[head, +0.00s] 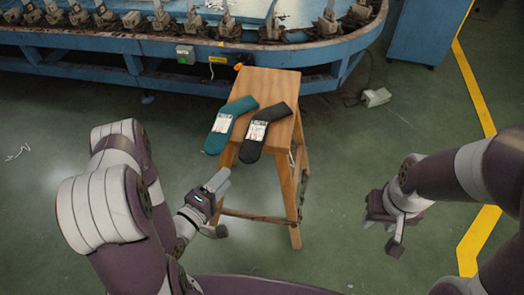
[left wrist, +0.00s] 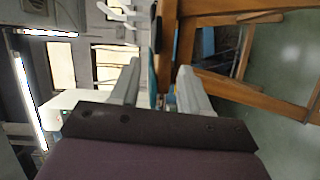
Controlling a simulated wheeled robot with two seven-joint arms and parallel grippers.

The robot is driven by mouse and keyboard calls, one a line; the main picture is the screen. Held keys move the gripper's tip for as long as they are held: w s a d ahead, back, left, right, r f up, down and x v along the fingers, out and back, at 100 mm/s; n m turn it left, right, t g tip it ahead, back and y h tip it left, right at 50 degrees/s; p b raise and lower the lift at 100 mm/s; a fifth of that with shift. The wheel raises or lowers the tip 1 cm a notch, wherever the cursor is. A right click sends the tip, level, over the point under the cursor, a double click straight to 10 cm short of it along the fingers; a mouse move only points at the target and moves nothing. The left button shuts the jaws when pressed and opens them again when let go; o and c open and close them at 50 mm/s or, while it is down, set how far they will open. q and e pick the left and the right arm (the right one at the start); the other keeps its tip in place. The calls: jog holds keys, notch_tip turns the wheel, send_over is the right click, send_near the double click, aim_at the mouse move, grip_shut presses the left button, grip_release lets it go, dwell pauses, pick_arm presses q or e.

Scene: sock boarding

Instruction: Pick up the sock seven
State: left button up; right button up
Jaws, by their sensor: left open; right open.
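Two socks lie side by side on a wooden stool (head: 285,85): a teal sock (head: 241,106) on the left and a black sock (head: 279,114) on the right. Each has a white label, and their near ends hang over the stool's near edge. I cannot tell which one is sock seven. My left gripper (head: 222,181) is open and empty, below and in front of the socks' near ends. In the left wrist view its two fingers (left wrist: 158,85) are apart, with a thin teal edge showing between them. My right gripper (head: 380,228) is open and empty, to the right of the stool.
A blue oval conveyor machine (head: 180,48) with several clamps stands behind the stool. A small orange item (head: 238,67) sits at the stool's back left corner. A pale box (head: 376,97) lies on the floor to the right. Green floor is clear between the stool and my right gripper.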

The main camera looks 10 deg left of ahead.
aim_at(249, 152)
pick_arm(q)
jog(key=shift+n+t, duration=0.5)
jog(key=shift+n, duration=0.1)
jog(key=x, duration=0.8)
jog(key=d+b+x, duration=0.1)
jog(key=x, duration=0.3)
jog(key=shift+s+f, duration=0.15)
jog(key=shift+f, duration=0.05)
jog(key=shift+a, duration=0.1)
jog(key=c, duration=0.8)
